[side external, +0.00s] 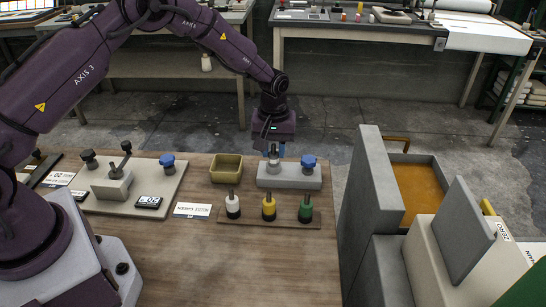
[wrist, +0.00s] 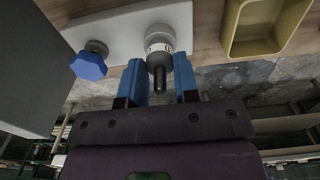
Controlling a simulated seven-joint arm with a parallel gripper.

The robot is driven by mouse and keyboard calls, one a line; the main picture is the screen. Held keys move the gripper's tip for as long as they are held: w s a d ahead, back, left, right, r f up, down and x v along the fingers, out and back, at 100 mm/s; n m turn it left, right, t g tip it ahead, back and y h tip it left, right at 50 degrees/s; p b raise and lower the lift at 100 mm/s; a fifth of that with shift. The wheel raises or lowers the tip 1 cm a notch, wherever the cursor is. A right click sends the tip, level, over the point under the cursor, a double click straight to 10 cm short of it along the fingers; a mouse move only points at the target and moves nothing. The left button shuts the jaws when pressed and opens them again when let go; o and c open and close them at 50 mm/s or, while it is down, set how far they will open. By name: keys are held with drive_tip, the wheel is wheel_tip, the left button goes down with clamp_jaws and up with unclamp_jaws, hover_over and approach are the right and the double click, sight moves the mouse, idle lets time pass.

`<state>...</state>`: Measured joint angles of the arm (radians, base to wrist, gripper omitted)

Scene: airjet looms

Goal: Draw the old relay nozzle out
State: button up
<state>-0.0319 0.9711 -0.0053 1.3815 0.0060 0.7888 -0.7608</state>
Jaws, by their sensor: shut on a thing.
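The old relay nozzle (wrist: 159,45) is a grey cylinder with a pale marked band and a dark narrow tip. It stands at the light grey block (side external: 290,182), beside a blue knob (side external: 308,163). My gripper (side external: 273,151) is above the left part of the block, pointing down. In the wrist view its two blue fingers (wrist: 159,76) flank the nozzle, and the gripper is shut on it. The nozzle's foot meets the block in the pictures; whether it is lifted at all cannot be told.
An olive bin (side external: 226,170) stands left of the block. In front, a wooden rack (side external: 286,221) holds white (side external: 233,206), yellow (side external: 269,207) and green (side external: 305,208) nozzles. Tall grey machine walls (side external: 367,200) rise on the right. The front of the bench is clear.

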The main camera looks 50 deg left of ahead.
drive_tip(key=shift+r, duration=0.2)
drive_tip(key=shift+r, duration=4.05)
